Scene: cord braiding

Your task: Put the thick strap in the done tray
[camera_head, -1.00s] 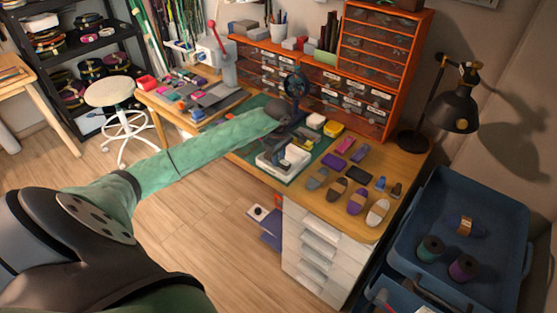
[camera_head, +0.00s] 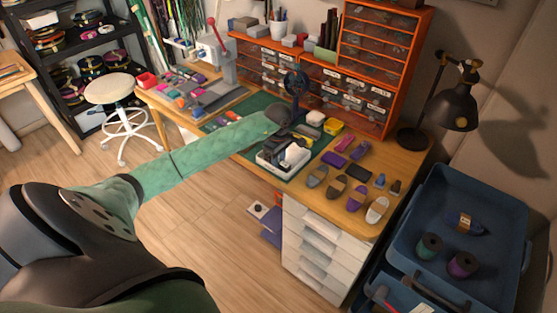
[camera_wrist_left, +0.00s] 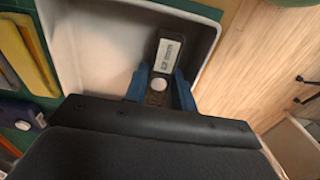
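The thick strap (camera_wrist_left: 168,55) is dark, with a pale label and a round white button. In the left wrist view it lies between the blue fingertips of my left gripper (camera_wrist_left: 161,82), which appear to press on its sides. The strap is over the inside of a white tray (camera_wrist_left: 95,30); I cannot tell whether it touches the floor. In the head view the white tray (camera_head: 268,162) stands on the workbench, with my left gripper (camera_head: 291,148) low over it, partly hiding its inside. My right gripper is not in view.
Several straps and small pieces (camera_head: 338,186) lie on the bench right of the tray. An orange drawer cabinet (camera_head: 372,72) stands behind, and a black lamp (camera_head: 450,108) at right. A blue bin (camera_head: 487,205) holds spools. Yellow pieces (camera_wrist_left: 35,55) lie left of the tray.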

